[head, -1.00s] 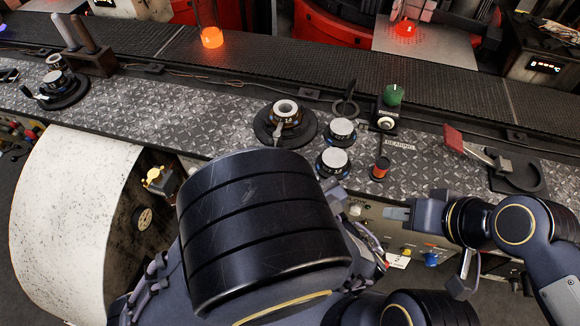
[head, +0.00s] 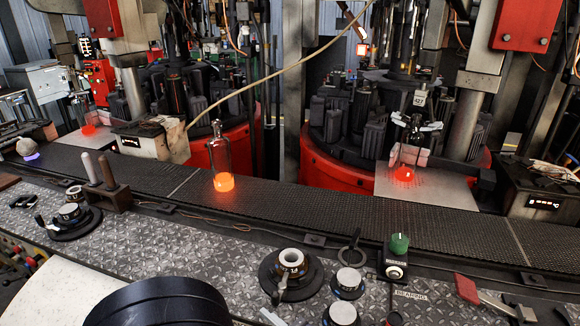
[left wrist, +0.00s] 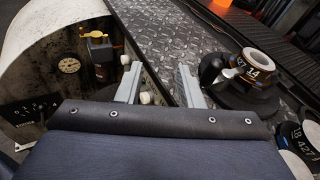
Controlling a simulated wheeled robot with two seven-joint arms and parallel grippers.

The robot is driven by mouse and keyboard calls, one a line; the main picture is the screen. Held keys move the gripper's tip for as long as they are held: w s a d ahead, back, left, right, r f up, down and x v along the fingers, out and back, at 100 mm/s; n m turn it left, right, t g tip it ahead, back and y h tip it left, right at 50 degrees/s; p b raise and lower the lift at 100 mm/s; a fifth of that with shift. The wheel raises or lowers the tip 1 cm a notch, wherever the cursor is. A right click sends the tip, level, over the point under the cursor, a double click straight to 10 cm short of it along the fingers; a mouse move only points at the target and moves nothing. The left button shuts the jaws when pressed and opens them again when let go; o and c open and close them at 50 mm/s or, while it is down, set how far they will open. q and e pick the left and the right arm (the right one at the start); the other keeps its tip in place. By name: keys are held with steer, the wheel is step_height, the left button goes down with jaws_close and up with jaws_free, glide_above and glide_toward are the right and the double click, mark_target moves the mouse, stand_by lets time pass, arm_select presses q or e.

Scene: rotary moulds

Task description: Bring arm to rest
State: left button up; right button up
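My left gripper (left wrist: 158,85) shows in the left wrist view with its two grey fingers apart and nothing between them. It is over the front edge of the diamond-plate bench (left wrist: 160,50), to the left of a round black mould fixture (left wrist: 245,85). In the head view a grey tip, probably of this gripper, shows at the bottom edge below the same fixture (head: 290,272). A large black link of my arm fills the bottom left. My right gripper is out of view.
A dark conveyor (head: 300,208) runs behind the bench and carries a glowing bottle (head: 221,160). A green-knobbed control (head: 398,245), a red-handled tool (head: 467,288) and a wooden holder (head: 112,198) stand on the bench. A pale curved cover (head: 60,290) is at lower left.

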arm_select(q)
steer(key=s+a+f+n+g+h, duration=0.1)
steer(key=s+a+n+g+h, duration=0.2)
steer(key=a+n+g, duration=0.3)
steer(key=s+a+f+n+g+h, duration=0.1)
steer(key=s+a+n+g+h, duration=0.1)
steer(key=s+a+n+g, duration=0.35)
steer(key=s+a+r+n+t+h, duration=0.1)
steer(key=a+r+n+t+h, duration=0.1)
steer(key=n, duration=0.6)
steer(key=s+a+r+n+t+h+p, duration=0.1)
steer(key=a+r+n+t+h, duration=0.1)
steer(key=n+h, duration=0.5)
steer(key=shift+s+r+n+t, duration=0.25)
steer(key=shift+r+n+t, duration=0.5)
steer(key=shift+t, duration=0.2)
